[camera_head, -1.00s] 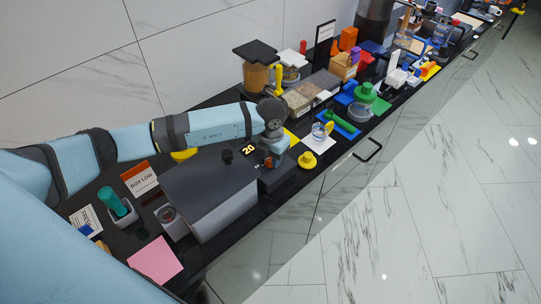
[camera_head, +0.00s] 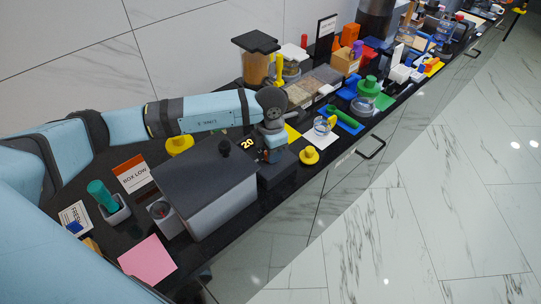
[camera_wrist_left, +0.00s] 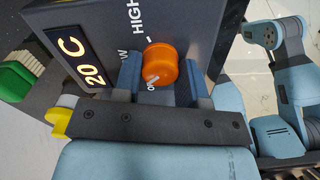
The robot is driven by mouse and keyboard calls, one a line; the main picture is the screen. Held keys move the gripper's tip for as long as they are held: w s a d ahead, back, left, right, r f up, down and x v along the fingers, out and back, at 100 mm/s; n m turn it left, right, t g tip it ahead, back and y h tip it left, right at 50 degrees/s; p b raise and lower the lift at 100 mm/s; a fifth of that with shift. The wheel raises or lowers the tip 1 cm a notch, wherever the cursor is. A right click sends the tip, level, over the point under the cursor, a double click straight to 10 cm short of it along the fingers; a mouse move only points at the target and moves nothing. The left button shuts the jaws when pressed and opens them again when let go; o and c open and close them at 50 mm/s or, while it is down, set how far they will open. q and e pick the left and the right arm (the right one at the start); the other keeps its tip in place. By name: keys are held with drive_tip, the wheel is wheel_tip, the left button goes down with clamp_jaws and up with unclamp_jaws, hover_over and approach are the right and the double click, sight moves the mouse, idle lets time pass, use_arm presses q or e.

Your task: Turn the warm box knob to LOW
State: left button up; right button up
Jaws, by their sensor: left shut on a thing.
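The warm box (camera_head: 222,205) is a grey bin with a dark lid and a black lid knob. Its dark control unit (camera_head: 278,176) at the right end has a lit display reading 20. In the left wrist view the orange knob (camera_wrist_left: 161,62) sits on the panel, with the display (camera_wrist_left: 80,58) reading 20 C. HIGH shows above the knob; the label at its left is mostly hidden, with a W showing. A white mark on the knob points down toward a partly hidden label starting with O. My left gripper (camera_wrist_left: 160,75) has a finger on each side of the knob and is shut on it. My right gripper is out of view.
A BOX LOW card (camera_head: 133,174) stands left of the box, near a green-handled item in a holder (camera_head: 106,200) and a pink sheet (camera_head: 148,260). A yellow knobbed piece (camera_head: 309,156) lies right of the control unit. Jars, bins and colourful items crowd the counter beyond.

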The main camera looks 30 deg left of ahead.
use_arm(q)
drive_tip(key=m+b, duration=0.4)
drive_tip(key=shift+f, duration=0.2)
drive_tip(key=shift+r+m+b, duration=0.15)
drive_tip(key=shift+m+b, duration=1.3)
drive_tip(key=shift+m, duration=0.45)
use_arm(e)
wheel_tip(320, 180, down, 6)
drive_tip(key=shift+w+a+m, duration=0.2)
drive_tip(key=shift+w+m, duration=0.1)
use_arm(q)
drive_tip(key=shift+r+m, duration=0.1)
drive_tip(key=shift+m, duration=0.2)
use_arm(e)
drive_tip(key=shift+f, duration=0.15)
use_arm(q)
drive_tip(key=o, duration=0.9)
wheel_tip(320, 180, up, 14)
drive_tip(key=shift+f+b, duration=0.1)
drive_tip(key=shift+b, duration=0.2)
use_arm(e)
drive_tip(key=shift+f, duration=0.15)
